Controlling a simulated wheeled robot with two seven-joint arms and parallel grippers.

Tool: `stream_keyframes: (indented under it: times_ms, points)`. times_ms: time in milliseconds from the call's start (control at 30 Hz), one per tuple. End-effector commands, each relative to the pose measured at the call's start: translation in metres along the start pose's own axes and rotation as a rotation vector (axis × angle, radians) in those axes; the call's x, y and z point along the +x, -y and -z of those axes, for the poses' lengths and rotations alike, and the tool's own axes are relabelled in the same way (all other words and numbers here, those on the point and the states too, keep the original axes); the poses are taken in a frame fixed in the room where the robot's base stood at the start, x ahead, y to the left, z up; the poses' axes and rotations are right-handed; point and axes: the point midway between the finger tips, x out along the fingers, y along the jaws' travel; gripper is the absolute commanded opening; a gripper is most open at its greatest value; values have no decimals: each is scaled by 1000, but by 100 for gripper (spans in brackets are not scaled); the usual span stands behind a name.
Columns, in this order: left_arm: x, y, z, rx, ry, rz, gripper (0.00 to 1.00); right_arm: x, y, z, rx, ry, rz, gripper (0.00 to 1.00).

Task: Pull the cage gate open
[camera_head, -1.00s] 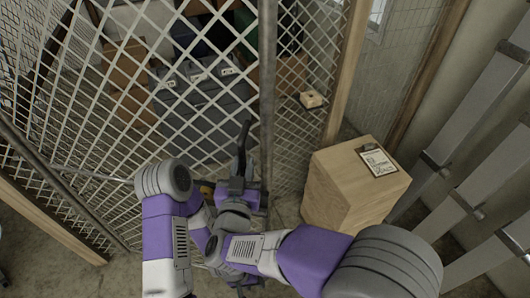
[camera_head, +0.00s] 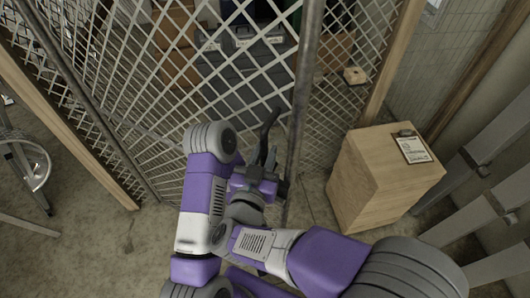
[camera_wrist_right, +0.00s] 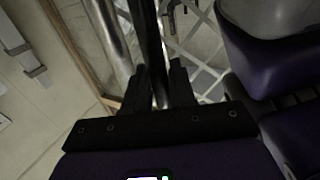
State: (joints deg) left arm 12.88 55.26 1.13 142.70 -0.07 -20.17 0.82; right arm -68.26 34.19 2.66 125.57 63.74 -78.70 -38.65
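The cage gate is a light diamond-mesh panel (camera_head: 231,79) with a grey upright post (camera_head: 304,95) along its right edge. A dark curved pull handle (camera_head: 268,124) stands out just left of that post. My right gripper (camera_head: 262,160) is at the handle, low in front of the mesh. In the right wrist view, the two black fingers of my right gripper (camera_wrist_right: 157,85) lie on either side of a dark bar, seemingly the handle (camera_wrist_right: 148,40), and appear closed on it. My arm hides the gate's lower part. My left gripper is not in view.
A wooden box (camera_head: 372,190) with a clipboard (camera_head: 412,150) stands right of the gate. A wooden post (camera_head: 395,62) rises behind it. Metal beams (camera_head: 500,150) lean at the far right. Concrete floor shows between stool and gate.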

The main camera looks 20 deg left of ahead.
Motion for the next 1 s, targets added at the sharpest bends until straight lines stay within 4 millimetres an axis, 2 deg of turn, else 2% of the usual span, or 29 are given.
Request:
stream_keyframes:
  times_ms: [33,100,367,467,800,1000]
  points:
    - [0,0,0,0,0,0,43,0,0,0,1,0,-1,33]
    - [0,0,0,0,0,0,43,0,0,0,1,0,-1,42]
    - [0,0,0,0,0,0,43,0,0,1,1,0,0,42]
    - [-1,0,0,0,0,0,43,0,0,8,4,-2,0,42]
    - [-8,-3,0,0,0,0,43,0,0,70,7,-2,0,42]
    - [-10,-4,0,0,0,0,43,0,0,95,3,0,0,42]
